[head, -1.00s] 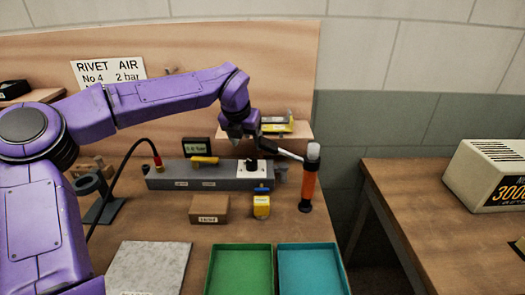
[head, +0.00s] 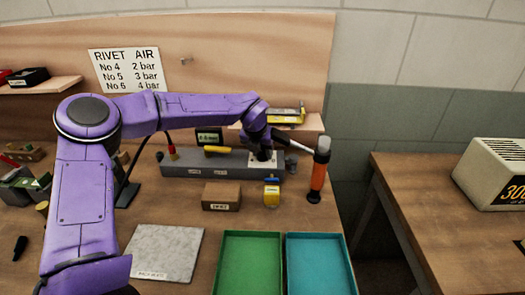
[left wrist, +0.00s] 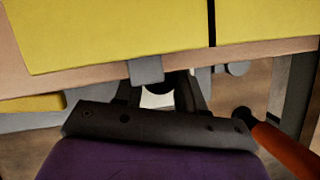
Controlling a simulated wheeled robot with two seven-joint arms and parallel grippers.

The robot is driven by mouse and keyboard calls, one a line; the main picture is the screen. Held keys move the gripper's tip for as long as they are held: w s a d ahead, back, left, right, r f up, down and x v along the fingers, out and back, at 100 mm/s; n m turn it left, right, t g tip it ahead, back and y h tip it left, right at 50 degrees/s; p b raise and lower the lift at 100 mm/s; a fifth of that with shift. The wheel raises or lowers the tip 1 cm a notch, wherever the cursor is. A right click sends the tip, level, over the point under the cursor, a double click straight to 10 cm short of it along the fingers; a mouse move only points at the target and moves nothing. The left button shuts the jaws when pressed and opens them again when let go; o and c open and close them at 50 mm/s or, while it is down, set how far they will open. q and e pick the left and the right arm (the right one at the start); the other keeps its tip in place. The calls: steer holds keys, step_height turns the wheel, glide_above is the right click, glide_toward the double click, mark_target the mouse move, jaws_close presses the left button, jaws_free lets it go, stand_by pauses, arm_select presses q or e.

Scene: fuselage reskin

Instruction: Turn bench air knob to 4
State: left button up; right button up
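The bench air knob sits on a white plate (head: 257,161) at the right end of a long grey bar. The knob itself is hidden behind my left gripper (head: 263,153), which points down over the plate. In the left wrist view the two dark fingers (left wrist: 160,92) stand apart, with part of the white plate between them. I cannot tell whether they touch the knob, and its setting is not readable. A small display (head: 209,137) stands behind the bar; its green digits are too small to read surely. My right gripper is not in view.
An orange-handled tool (head: 317,183) stands just right of the bar. A shelf with a yellow item (head: 286,117) is close behind the gripper. A wall sign (head: 127,69) lists rivet numbers and bar values. Green (head: 247,262) and teal (head: 320,265) trays lie in front.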

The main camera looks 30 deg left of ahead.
arm_select(q)
steer(key=c, duration=0.3)
steer(key=shift+f+n+y+b, duration=0.1)
steer(key=shift+n+y+b, duration=0.4)
steer(key=shift+n+b, duration=0.75)
steer(key=shift+n+g+y+b, duration=0.3)
steer(key=shift+n+y+b, duration=0.1)
steer(key=shift+n+b, duration=0.65)
steer(key=shift+n, duration=0.6)
steer(key=shift+r, duration=0.2)
steer(key=shift+w, duration=0.1)
steer(key=o, duration=1)
steer(key=shift+d, duration=0.1)
